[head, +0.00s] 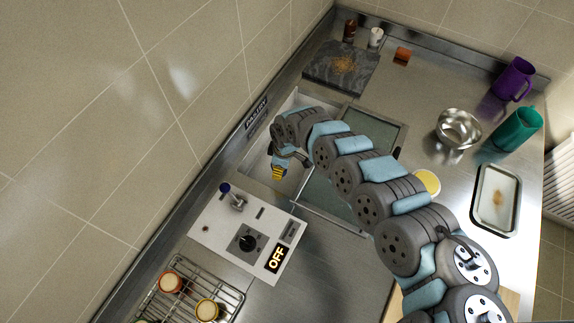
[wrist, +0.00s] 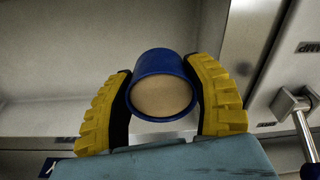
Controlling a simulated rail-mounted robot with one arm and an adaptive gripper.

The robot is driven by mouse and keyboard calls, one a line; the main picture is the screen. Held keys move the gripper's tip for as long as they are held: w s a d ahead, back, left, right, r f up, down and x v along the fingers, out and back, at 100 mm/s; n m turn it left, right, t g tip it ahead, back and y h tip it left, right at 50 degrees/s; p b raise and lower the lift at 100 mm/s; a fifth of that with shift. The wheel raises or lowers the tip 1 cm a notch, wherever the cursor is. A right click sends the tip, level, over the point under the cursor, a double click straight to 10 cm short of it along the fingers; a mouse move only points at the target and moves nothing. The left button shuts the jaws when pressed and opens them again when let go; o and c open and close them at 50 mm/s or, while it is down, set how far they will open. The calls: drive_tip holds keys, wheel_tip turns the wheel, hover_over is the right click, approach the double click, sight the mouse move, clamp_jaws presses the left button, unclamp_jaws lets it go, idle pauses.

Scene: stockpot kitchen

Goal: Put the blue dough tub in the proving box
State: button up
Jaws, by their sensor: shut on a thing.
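The blue dough tub (wrist: 160,63) shows in the wrist view, round and filled with pale dough. It sits between the two yellow fingers of my gripper (wrist: 161,82), which is shut on it. In the head view my gripper (head: 279,173) hangs over the open left part of a pale sunken box in the counter, which looks like the proving box (head: 296,99). The tub cannot be made out clearly there. A framed glass lid (head: 325,196) covers the right part of the box. My arm hides the middle of it.
A white control panel (head: 208,226) with a lever, a knob and a lit OFF sign stands at the near side. A wire rack (head: 228,291) holds small jars. A slate board (head: 325,70), steel bowl (head: 458,128), purple jug (head: 511,80), green cup (head: 516,130) and tray (head: 480,222) stand farther off.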

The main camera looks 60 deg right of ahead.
drive_tip(key=d+b, duration=0.1)
drive_tip(key=f+b, duration=0.1)
drive_tip(key=shift+w+d+f+b, duration=0.15)
drive_tip(key=shift+d+f+b, duration=0.05)
drive_tip(key=shift+d+b, duration=0.2)
drive_tip(key=shift+w+d+f+b, duration=0.2)
drive_tip(key=shift+d+f+b, duration=0.8)
drive_tip(key=shift+b, duration=0.2)
drive_tip(key=shift+w+d+f+b, duration=0.25)
drive_tip(key=shift+d+f+b, duration=0.7)
drive_tip(key=shift+b, duration=0.25)
drive_tip(key=shift+w+d+f+b, duration=0.2)
drive_tip(key=shift+d+f+b, duration=0.65)
drive_tip(key=shift+d+b, duration=0.3)
drive_tip(key=shift+f, duration=0.1)
drive_tip(key=shift+d, duration=0.1)
drive_tip(key=shift+w+d+f+b, duration=0.15)
drive_tip(key=shift+d+f+b, duration=0.05)
drive_tip(key=shift+f+b, duration=0.6)
drive_tip(key=shift+f, duration=0.9)
